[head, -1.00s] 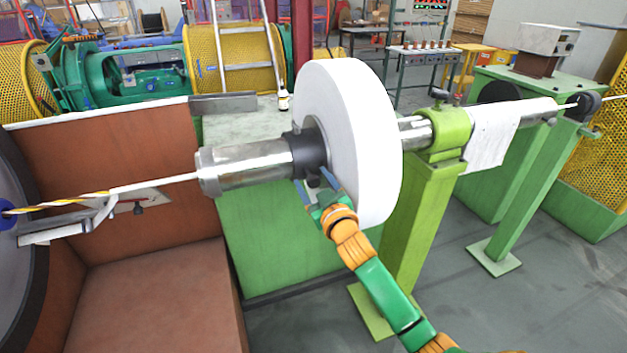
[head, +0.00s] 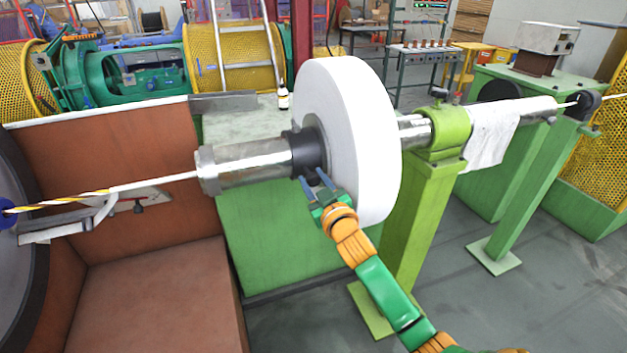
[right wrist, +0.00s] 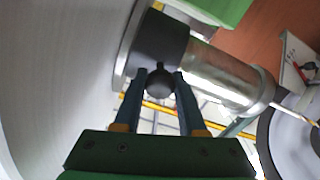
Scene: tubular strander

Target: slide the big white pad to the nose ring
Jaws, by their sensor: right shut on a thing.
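The big white pad (head: 335,140) is a thick upright disc around the shiny tube (head: 250,163); it fills the left of the right wrist view (right wrist: 60,80). A black collar (head: 306,150) with a round black knob (right wrist: 160,83) below sits against its left face. The silver nose ring (head: 207,172) is at the tube's left end, with bare tube between it and the collar. My right gripper (head: 314,180) is shut on the knob, one finger on each side, below the tube. My left gripper is not in view.
A green post (head: 445,130) holds the tube right of the pad, with a white cloth (head: 490,135) hanging beyond it. A yellow-and-white strand (head: 100,193) leads left from the nose ring. A brown-walled bay (head: 150,290) lies below the strand.

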